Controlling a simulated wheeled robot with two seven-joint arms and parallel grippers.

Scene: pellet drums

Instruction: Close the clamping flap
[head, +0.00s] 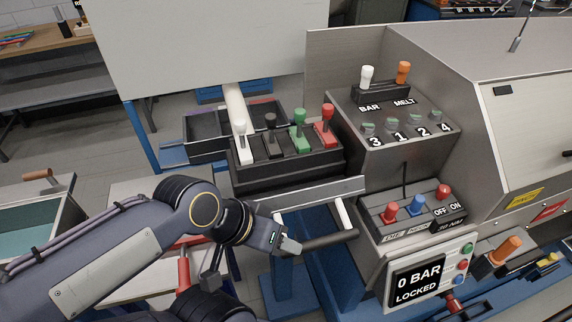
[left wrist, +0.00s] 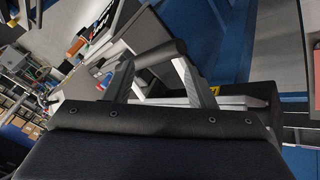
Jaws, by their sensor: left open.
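A dark round handle bar (head: 330,240) is held between two pale arms below a grey metal plate (head: 310,200) at the front of the machine. I take this to be the clamping flap's handle, but the flap itself is hard to make out. My left gripper (head: 292,246) is at the left end of this bar. In the left wrist view the bar (left wrist: 160,53) lies crosswise at the fingertips of my open left gripper (left wrist: 154,72). I cannot tell whether the fingers touch it. My right gripper is not in view.
Above the plate stands a black block (head: 285,160) with white, black, green and red levers. A control box with red and blue knobs (head: 416,207) and a display (head: 417,283) reading "0 BAR LOCKED" are close on the right. A large grey panel (head: 200,45) rises behind.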

